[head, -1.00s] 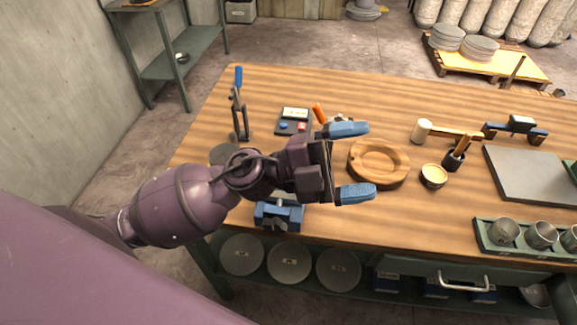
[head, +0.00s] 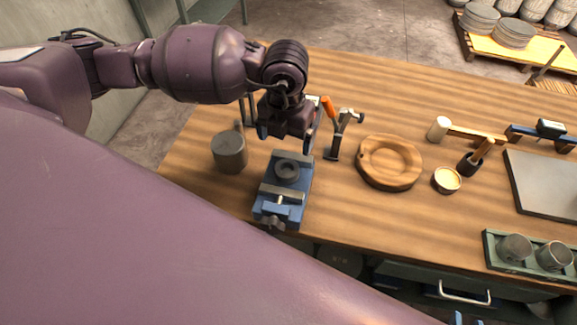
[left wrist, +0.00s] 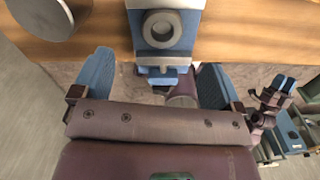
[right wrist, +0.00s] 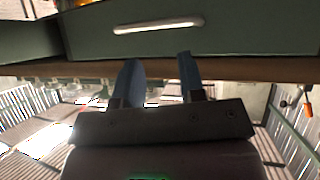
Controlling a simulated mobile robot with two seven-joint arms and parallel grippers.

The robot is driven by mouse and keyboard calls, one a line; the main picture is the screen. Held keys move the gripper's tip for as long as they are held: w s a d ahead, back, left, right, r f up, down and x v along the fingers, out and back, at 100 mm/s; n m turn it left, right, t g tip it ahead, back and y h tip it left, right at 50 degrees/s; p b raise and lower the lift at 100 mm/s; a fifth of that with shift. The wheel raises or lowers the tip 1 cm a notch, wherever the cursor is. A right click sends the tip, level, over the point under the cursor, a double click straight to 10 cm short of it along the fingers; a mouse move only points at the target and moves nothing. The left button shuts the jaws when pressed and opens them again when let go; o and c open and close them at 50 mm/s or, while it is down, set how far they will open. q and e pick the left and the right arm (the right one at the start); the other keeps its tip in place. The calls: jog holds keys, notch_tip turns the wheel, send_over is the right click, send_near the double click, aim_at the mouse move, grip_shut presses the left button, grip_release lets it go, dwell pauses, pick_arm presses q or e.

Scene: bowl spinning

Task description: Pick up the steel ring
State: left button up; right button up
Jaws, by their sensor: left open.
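The steel ring (head: 287,168) is a dark grey ring with a round hole, lying flat on the blue vise (head: 270,209) at the left part of the bench. In the left wrist view the ring (left wrist: 147,27) shows at the top middle, beyond the fingertips. My left gripper (head: 286,138) is open and empty, just behind and above the ring in the head view, with its fingers apart and not touching it. My right gripper (right wrist: 158,68) is open and empty below the bench edge, facing a drawer front.
A grey cylinder (head: 229,152) stands left of the vise. A hammer (head: 341,130) and a round wooden dish (head: 389,162) are to the right. Farther right are a small bowl (head: 446,180), a mallet (head: 440,128) and a tray of metal cups (head: 493,250). The bench front edge is near the vise.

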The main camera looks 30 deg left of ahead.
pick_arm(q)
send_over(287, 170)
jog(key=f, duration=0.4)
jog(key=shift+w+a+f, duration=0.25)
jog(key=shift+f, duration=0.1)
jog(key=f, duration=0.1)
jog(key=f+p, duration=0.1)
jog(key=f, duration=0.1)
jog(key=shift+s+d+f, duration=0.2)
jog(key=shift+s+f, duration=0.1)
jog(key=shift+f, duration=0.1)
jog(key=shift+f+p, duration=0.3)
jog(key=shift+f, duration=0.35)
jog(key=c, duration=1.2)
